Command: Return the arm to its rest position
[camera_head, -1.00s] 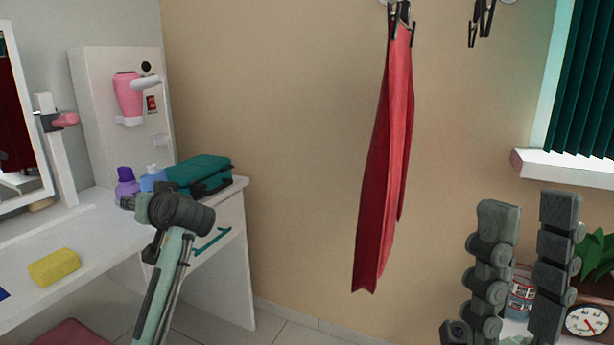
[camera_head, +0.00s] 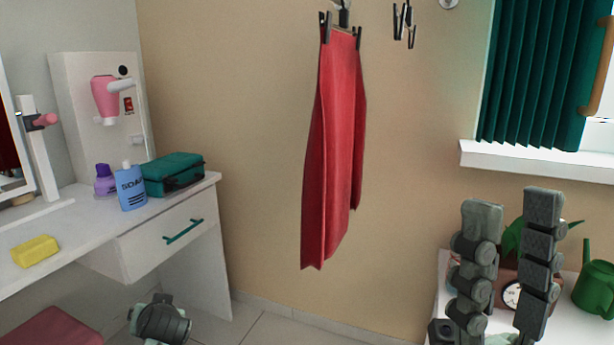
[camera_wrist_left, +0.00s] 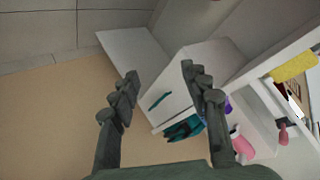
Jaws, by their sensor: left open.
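My right gripper (camera_head: 511,204) stands upright at the lower right of the head view, its two dark fingers apart with nothing held between them. It is in front of a white surface with a plant and a clock. My left gripper (camera_wrist_left: 160,70) shows in the left wrist view with its fingers spread and empty. The dressing table's drawer front with a teal handle (camera_wrist_left: 160,99) shows beyond and between the fingers. In the head view only a rounded part of my left arm (camera_head: 161,320) shows, low at the bottom left; the fingers cannot be made out there.
A red cloth (camera_head: 334,150) hangs from clips on the wall. The white dressing table (camera_head: 85,235) holds a yellow sponge (camera_head: 36,251), a blue soap bottle (camera_head: 131,188) and a teal case (camera_head: 174,174). A clock (camera_head: 511,295) and green watering can (camera_head: 595,288) stand at right.

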